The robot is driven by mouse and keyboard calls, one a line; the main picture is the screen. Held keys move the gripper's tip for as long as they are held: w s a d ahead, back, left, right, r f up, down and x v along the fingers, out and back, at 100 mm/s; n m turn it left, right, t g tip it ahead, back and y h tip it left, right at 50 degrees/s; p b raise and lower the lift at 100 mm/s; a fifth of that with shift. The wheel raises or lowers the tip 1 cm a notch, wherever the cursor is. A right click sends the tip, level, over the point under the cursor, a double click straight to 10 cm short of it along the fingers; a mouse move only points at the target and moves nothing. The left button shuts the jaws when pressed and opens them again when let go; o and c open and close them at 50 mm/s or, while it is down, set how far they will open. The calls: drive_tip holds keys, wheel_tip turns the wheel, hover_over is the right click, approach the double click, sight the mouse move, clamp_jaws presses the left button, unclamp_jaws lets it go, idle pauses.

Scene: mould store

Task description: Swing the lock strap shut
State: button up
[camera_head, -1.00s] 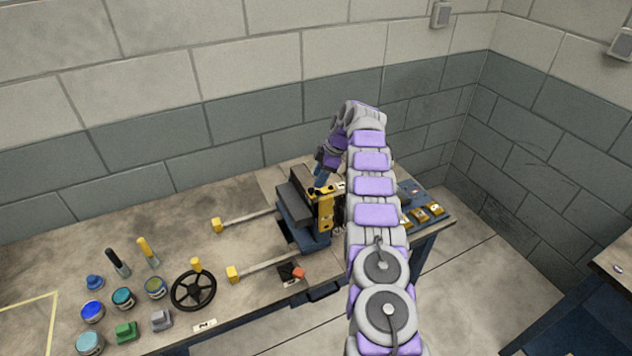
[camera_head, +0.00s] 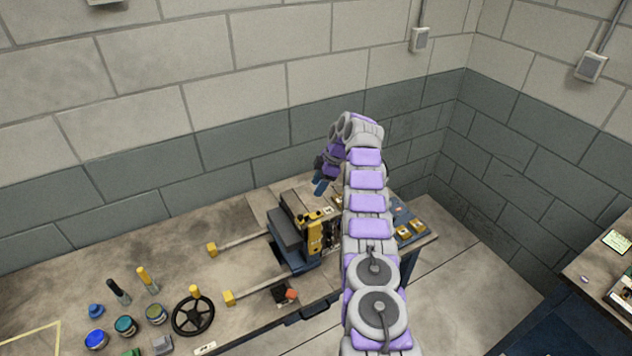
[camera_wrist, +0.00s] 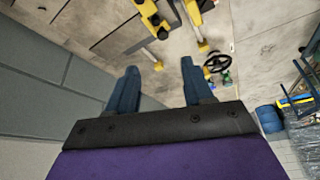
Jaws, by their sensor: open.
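A dark mould block with a yellow strap (camera_head: 314,232) on its right face stands on the workbench, left of my arm in the head view. I take this yellow piece for the lock strap; whether it is shut I cannot tell. In the wrist view, yellow and black parts of the mould (camera_wrist: 150,18) show at the top, beyond my fingers. My gripper (camera_wrist: 158,88) is open, with two blue fingers apart and nothing between them. In the head view my gripper (camera_head: 320,187) is above and behind the mould, clear of it. My arm hides the mould's right side.
Two rails with yellow end blocks (camera_head: 229,298) run left from the mould. A black handwheel (camera_head: 193,316), paint pots (camera_head: 126,326) and upright handles (camera_head: 118,291) stand on the bench's left. A block wall (camera_head: 240,150) is close behind. A panel with yellow parts (camera_head: 411,231) lies right of my arm.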

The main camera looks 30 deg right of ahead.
drive_tip(key=shift+p+v, duration=1.55)
drive_tip(key=shift+p, duration=0.6)
drive_tip(key=s+a+r+m+g+b, duration=0.1)
drive_tip(key=a+r+m+b, duration=0.1)
drive_tip(key=a+r, duration=0.3)
drive_tip(key=s+a+r+m+b, duration=0.2)
drive_tip(key=a+r+b, duration=0.15)
drive_tip(key=a, duration=0.25)
drive_tip(key=s+a+r+m+g+h+b, duration=0.15)
drive_tip(key=s+a+r+m+b, duration=0.3)
drive_tip(key=s+a, duration=0.85)
drive_tip(key=s+a+f+m+h+b, duration=0.1)
drive_tip(key=s+f, duration=0.4)
drive_tip(key=s, duration=1.3)
drive_tip(key=s+a+f+m+g+h+b, duration=0.1)
drive_tip(key=s+a+f+m+b, duration=0.2)
drive_tip(key=s, duration=1.5)
wheel_tip(320, 180, down, 2)
drive_tip(key=a+b, duration=0.2)
drive_tip(key=b, duration=0.1)
drive_tip(key=shift+a+f+m+h, duration=0.2)
drive_tip(key=shift+a+m+h, duration=0.05)
drive_tip(key=shift+m+h, duration=0.1)
